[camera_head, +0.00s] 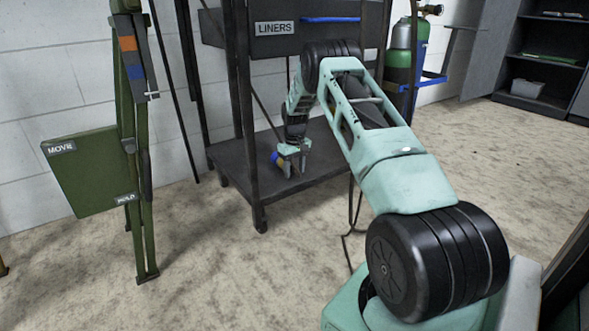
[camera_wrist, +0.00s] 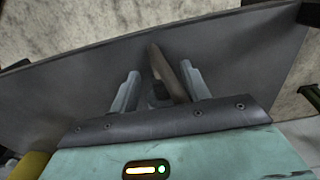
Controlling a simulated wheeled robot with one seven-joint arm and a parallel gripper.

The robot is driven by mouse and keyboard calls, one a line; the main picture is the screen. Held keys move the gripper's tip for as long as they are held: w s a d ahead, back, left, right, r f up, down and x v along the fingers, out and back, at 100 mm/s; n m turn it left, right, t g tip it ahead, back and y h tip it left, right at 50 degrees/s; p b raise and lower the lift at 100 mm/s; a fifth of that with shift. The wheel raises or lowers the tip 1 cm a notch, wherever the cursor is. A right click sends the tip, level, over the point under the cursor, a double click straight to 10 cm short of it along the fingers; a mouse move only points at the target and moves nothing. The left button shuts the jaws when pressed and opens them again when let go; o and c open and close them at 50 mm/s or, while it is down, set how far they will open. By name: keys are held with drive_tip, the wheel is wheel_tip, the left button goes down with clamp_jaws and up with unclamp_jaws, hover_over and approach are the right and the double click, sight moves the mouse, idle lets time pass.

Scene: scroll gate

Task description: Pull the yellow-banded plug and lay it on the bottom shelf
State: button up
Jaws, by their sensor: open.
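My gripper (camera_head: 295,168) is low over the bottom shelf (camera_head: 238,178) of the dark rack, pointing down with its fingers apart. In the wrist view, my gripper (camera_wrist: 160,85) is open above the dark shelf board (camera_wrist: 240,55). A brown, narrow piece (camera_wrist: 164,72) shows between the fingers; I cannot tell what it is. A yellow patch (camera_wrist: 32,165) shows at the lower left corner.
A front leg (camera_head: 247,130) of the rack stands left of my gripper. A green folding stand (camera_head: 135,150) with signs is at the left. A black cord (camera_head: 352,240) trails to the floor. Green cylinders (camera_head: 405,55) stand behind right.

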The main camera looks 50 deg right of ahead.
wheel_tip(320, 180, up, 8)
drive_tip(key=p, duration=0.5)
drive_tip(key=shift+f, duration=0.25)
